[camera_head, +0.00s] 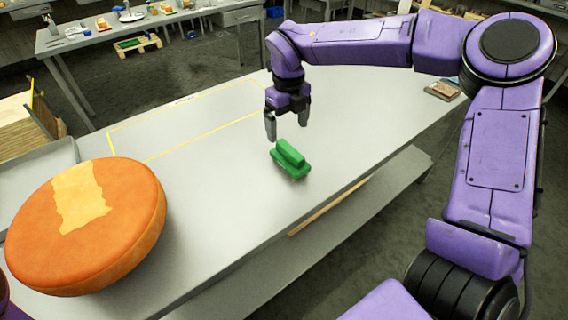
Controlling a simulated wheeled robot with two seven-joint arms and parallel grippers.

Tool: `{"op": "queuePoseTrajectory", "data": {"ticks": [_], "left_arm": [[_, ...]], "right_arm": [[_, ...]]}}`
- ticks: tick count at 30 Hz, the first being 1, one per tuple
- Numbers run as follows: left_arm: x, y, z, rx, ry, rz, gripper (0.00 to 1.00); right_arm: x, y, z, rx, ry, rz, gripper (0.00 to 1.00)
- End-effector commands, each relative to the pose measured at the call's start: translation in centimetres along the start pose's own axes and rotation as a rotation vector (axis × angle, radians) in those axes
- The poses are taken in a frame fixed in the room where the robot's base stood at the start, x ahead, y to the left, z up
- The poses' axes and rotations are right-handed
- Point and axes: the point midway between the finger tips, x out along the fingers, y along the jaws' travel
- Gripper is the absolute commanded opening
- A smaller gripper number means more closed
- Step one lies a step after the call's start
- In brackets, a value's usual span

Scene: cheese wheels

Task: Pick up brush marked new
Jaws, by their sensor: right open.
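A green brush (290,160) lies on the grey metal table (215,165), near its front edge. It has a raised block-like grip on top; no marking on it is readable from here. My right gripper (287,131) hangs just above and behind the brush, fingers pointing down. Its two fingers are apart with nothing between them, and it looks clear of the brush. My left gripper is not in view; only a sliver of purple shows at the lower left edge.
A large orange cheese wheel (120,240) with a pale patch sits at the table's left. A yellow outline marks a clear area behind the brush. A small brown item (442,91) lies at the far right end. Another table (75,42) with utensils stands behind.

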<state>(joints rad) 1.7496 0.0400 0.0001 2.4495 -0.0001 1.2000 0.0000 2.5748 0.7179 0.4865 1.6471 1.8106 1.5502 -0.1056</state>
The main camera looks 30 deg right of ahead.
Motion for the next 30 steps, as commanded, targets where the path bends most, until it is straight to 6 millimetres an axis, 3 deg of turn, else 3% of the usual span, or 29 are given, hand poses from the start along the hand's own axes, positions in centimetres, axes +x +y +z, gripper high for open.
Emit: {"op": "queuePoseTrajectory", "data": {"ticks": [4, 22, 30], "left_arm": [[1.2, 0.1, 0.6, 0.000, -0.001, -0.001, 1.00], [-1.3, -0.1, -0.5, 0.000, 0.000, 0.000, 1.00], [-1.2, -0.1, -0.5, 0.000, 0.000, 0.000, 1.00]], "right_arm": [[1.9, 0.1, 0.3, -0.003, 0.003, -0.002, 0.92], [11.0, -0.9, -0.5, 0.000, 0.006, -0.002, 0.92], [11.9, -0.9, -0.4, 0.001, 0.002, -0.002, 0.92]]}}
